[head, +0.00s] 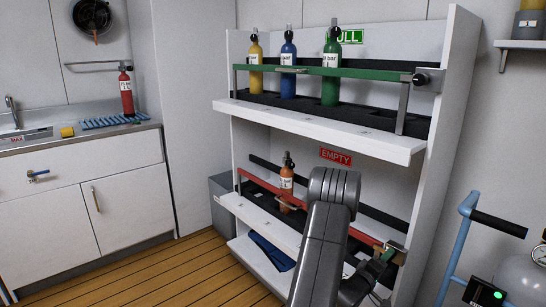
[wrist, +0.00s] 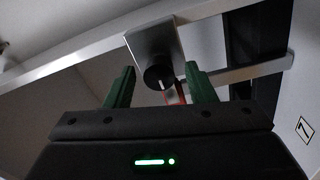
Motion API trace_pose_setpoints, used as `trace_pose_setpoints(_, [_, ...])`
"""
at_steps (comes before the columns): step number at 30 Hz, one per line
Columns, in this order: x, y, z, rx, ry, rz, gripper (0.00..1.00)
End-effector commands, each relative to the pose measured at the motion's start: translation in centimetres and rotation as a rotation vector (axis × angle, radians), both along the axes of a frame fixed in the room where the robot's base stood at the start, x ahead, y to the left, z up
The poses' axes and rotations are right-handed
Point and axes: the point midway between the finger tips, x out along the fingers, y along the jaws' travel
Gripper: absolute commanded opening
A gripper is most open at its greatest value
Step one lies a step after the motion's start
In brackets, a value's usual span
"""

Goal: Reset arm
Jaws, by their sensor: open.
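My gripper (head: 385,254) is at the right end of the red rail (head: 268,188) on the lower "EMPTY" shelf. In the wrist view its two green fingers (wrist: 161,84) are open and empty. A black knob (wrist: 159,77) on a grey metal plate (wrist: 150,43) shows between them, apart from both fingers. A bit of red shows just behind the knob. My arm hides part of the red rail in the head view. An orange bottle (head: 286,175) stands upright behind the red rail.
The upper "FULL" shelf holds yellow (head: 256,64), blue (head: 288,67) and green (head: 331,68) bottles behind a green rail (head: 365,73) with a black knob (head: 421,79). A red bottle (head: 126,93) stands on the counter. A blue trolley (head: 456,245) is at the right. The wooden floor at left is clear.

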Motion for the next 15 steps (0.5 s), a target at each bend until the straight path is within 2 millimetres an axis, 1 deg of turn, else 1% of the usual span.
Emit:
trace_pose_setpoints(5, [-1.6, 2.1, 0.0, 0.000, 0.004, 0.004, 0.50])
trace_pose_setpoints(15, [-6.0, 7.3, -0.5, 0.001, 0.006, 0.005, 0.50])
